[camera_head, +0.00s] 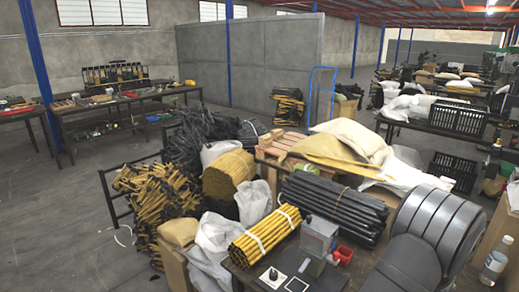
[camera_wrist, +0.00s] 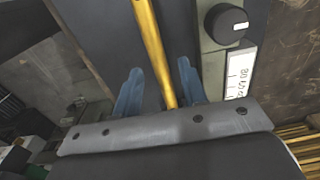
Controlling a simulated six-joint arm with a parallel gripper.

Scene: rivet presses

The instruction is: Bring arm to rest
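My gripper (camera_wrist: 158,80) shows in the wrist view with two blue fingers standing apart, so it is open. A yellow rod (camera_wrist: 152,40) runs from the top edge down between the fingers and passes out of sight behind the grey gripper body. Gaps show on both sides of the rod, and neither finger appears to grip it. In the head view a large dark grey rounded form at the right appears to be my arm; my gripper is not visible there.
The wrist view shows a black knob (camera_wrist: 226,23) on a grey-green panel. A bottle (camera_head: 495,263) stands at right. Floor at left is open.

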